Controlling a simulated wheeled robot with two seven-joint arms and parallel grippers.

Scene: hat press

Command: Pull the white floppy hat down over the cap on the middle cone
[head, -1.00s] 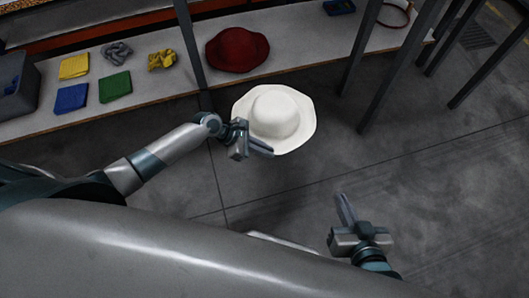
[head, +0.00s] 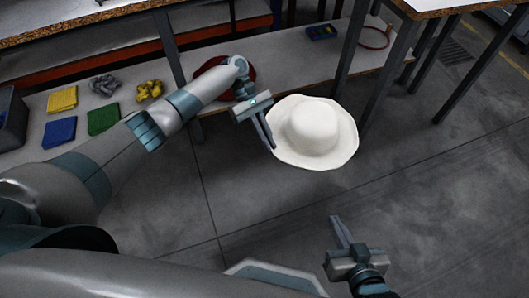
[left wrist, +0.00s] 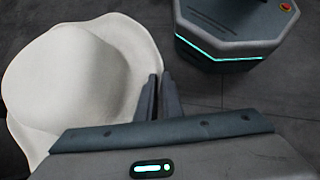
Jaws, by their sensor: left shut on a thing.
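The white floppy hat (head: 313,128) hangs crown up in the air above the floor in the head view. My left gripper (head: 269,142) is shut on the left edge of its brim. In the left wrist view the hat (left wrist: 75,75) fills the left side, and the closed fingers (left wrist: 163,80) pinch the brim edge. My right gripper (head: 335,221) is lower right in the head view, apart from the hat and holding nothing visible. Its finger spacing is unclear. The cap and the middle cone are not in view.
A low shelf (head: 225,135) holds a red hat (head: 208,67), mostly behind my left arm, several folded cloths (head: 62,99) and a blue tray (head: 323,32). Dark table legs (head: 349,55) stand behind the white hat. The floor (head: 430,190) at right is clear.

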